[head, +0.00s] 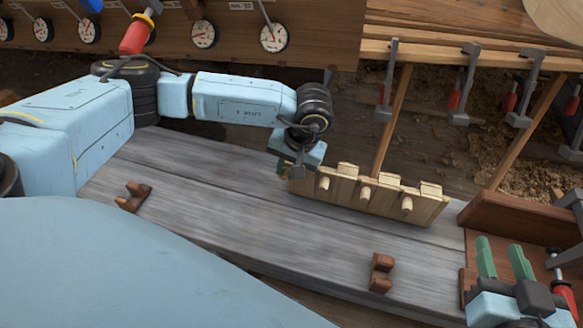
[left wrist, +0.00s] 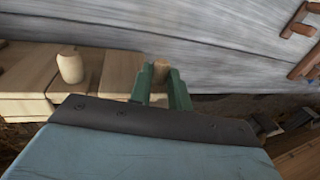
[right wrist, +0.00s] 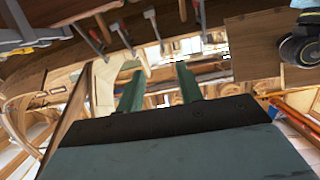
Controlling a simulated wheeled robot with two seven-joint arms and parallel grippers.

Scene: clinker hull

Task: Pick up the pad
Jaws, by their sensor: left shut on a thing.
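My left gripper (head: 284,172) is at the left end of a pale wooden block rack (head: 345,195) with round pegs on its front, on the grey plank bench (head: 240,200). In the left wrist view its green fingers (left wrist: 161,72) are shut on a small pale wooden piece (left wrist: 160,70), which I take to be the pad. Most of that piece is hidden by the fingers, and I cannot tell whether it touches the rack. My right gripper (head: 502,250) is open and empty at the lower right; its fingers stand apart in the right wrist view (right wrist: 160,85).
Two small brown notched rests (head: 132,197) (head: 381,272) sit on the bench. Clamps with red handles (head: 463,85) hang on the hull planks behind. A brown wooden box (head: 520,225) stands at the right.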

